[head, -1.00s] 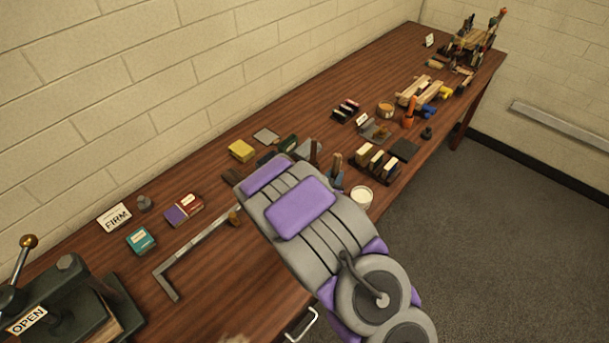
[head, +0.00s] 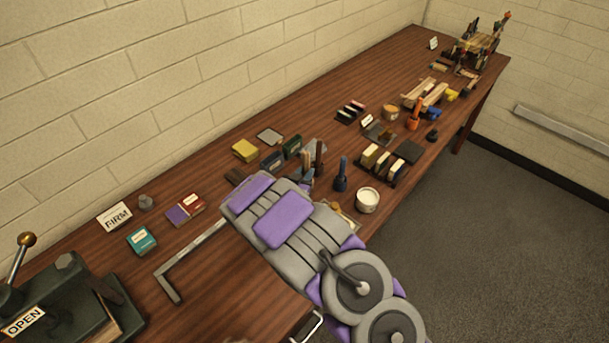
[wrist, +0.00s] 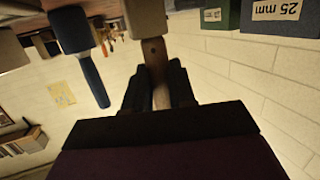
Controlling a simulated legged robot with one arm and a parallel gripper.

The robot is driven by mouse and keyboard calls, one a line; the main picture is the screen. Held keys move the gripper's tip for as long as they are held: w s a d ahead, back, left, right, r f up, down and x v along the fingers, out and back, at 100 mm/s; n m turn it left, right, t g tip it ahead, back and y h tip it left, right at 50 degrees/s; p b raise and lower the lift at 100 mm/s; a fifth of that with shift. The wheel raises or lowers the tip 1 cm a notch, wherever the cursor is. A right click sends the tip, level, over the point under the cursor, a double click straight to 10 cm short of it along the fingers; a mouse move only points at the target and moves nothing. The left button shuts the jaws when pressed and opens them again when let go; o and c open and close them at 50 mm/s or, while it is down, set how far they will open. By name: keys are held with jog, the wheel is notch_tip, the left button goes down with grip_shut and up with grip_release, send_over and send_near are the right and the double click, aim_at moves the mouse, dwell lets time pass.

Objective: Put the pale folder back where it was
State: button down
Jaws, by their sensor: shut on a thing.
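My gripper (wrist: 158,88) is shut on an upright, narrow tan strip, which I take to be the pale folder (wrist: 157,72). It looks brownish in the shade and has a small dark spot. In the head view, the folder (head: 308,162) stands just left of a dark brown upright stick (head: 319,154). A pale block (wrist: 145,18) meets its end in the wrist view; I cannot tell whether they touch. My arm hides the gripper's lower part and the table beneath it in the head view.
A blue-handled tool (head: 341,174) stands to the right, near a white pot (head: 367,200). Blue (head: 271,161) and green (head: 292,146) boxes stand left of the folder. A metal square (head: 187,262) lies at the front left. Bare table lies along the wall toward the back.

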jog(key=shift+d+f, duration=0.15)
jog(key=shift+d, duration=0.15)
jog(key=c, duration=1.2)
grip_release()
jog(key=shift+o, duration=1.3)
jog(key=shift+a, duration=0.2)
jog(key=p+v, duration=0.2)
jog(key=v, duration=1)
jog(key=shift+d, duration=0.15)
